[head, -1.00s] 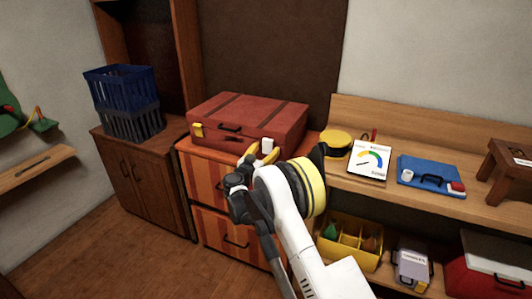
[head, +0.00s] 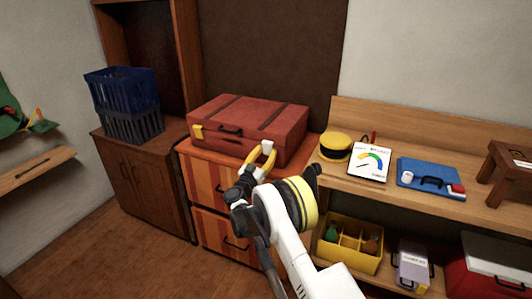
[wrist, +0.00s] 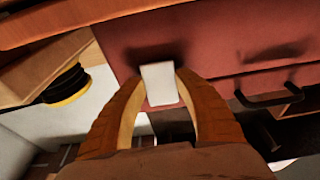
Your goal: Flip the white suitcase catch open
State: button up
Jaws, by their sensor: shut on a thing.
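The red suitcase (head: 250,120) lies shut on an orange-striped cabinet. Its white catch (head: 268,147) is on the front face near the right end, and a yellow catch (head: 198,131) is near the left end. My gripper (head: 260,154) is at the white catch, with its yellow fingers one on either side. In the wrist view the white catch (wrist: 159,84) sits between the fingertips of my gripper (wrist: 160,80), which are shut on it. The suitcase's red front face (wrist: 215,50) fills much of that view. The fingers hide the catch's sides.
The suitcase's dark handle (head: 230,131) is left of my gripper. The striped cabinet (head: 205,175) stands below. A wooden bench to the right holds a yellow-and-black round case (head: 335,145), a dial card (head: 369,160) and a blue case (head: 430,174). Blue crates (head: 120,90) stand left.

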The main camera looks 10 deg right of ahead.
dwell(0.3)
jog(key=o, duration=1.2)
jog(key=v, duration=1.2)
jog(key=shift+f, duration=0.15)
jog(key=shift+d, duration=0.1)
